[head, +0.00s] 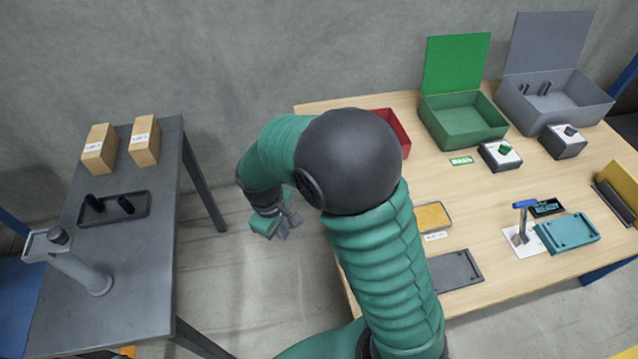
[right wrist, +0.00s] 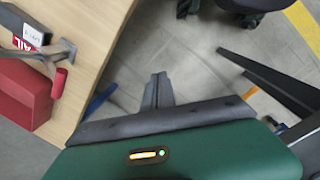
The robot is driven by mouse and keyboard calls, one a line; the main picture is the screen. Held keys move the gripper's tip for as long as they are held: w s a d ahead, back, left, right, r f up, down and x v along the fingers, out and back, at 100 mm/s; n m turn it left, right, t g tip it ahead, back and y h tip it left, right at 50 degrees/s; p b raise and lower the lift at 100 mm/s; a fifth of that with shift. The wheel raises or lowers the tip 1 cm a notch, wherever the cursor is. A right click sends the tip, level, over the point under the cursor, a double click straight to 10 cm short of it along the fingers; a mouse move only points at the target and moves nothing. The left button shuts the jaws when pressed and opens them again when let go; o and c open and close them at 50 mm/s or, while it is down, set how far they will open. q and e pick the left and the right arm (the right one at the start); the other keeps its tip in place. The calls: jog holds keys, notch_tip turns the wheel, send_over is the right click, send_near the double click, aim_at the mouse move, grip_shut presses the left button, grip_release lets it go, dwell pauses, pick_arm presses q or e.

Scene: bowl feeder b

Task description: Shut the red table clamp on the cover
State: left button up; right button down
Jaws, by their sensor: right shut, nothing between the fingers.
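A lever with a red grip (right wrist: 60,82) on a grey metal arm shows at the table edge in the right wrist view, which may be the red table clamp. It does not show in the head view, where my right arm hides part of the table. I cannot make out a cover under it. A clamp with a blue handle (head: 524,204) stands beside a teal tray-like part (head: 568,233) on the wooden table. My right gripper (head: 283,225) is shut and empty, left of the wooden table and apart from it. Its closed fingers (right wrist: 157,90) show in the wrist view. My left gripper is out of view.
The wooden table (head: 490,210) also holds a red bin (head: 397,127), a green box (head: 462,118), a grey box (head: 553,100) and a dark flat tray (head: 455,270). A dark table (head: 130,240) with two cartons stands left. Open floor lies between the tables.

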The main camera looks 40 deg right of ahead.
jog(key=w+d+f+n+g+h+p, duration=0.2)
jog(key=w+d+n+g+h, duration=0.3)
jog(key=w+d+n+h, duration=0.2)
jog(key=w+d+n, duration=0.1)
jog(key=w+d, duration=0.1)
jog(key=w, duration=0.1)
jog(key=shift+w+d+h, duration=0.25)
jog(key=shift+w+h, duration=0.05)
jog(key=shift+w, duration=0.05)
jog(key=s+d+f, duration=0.2)
jog(key=s+d, duration=0.2)
jog(key=d, duration=0.4)
jog(key=shift+s+f+b, duration=0.15)
jog(key=shift+s+b, duration=0.1)
jog(key=shift+b, duration=0.1)
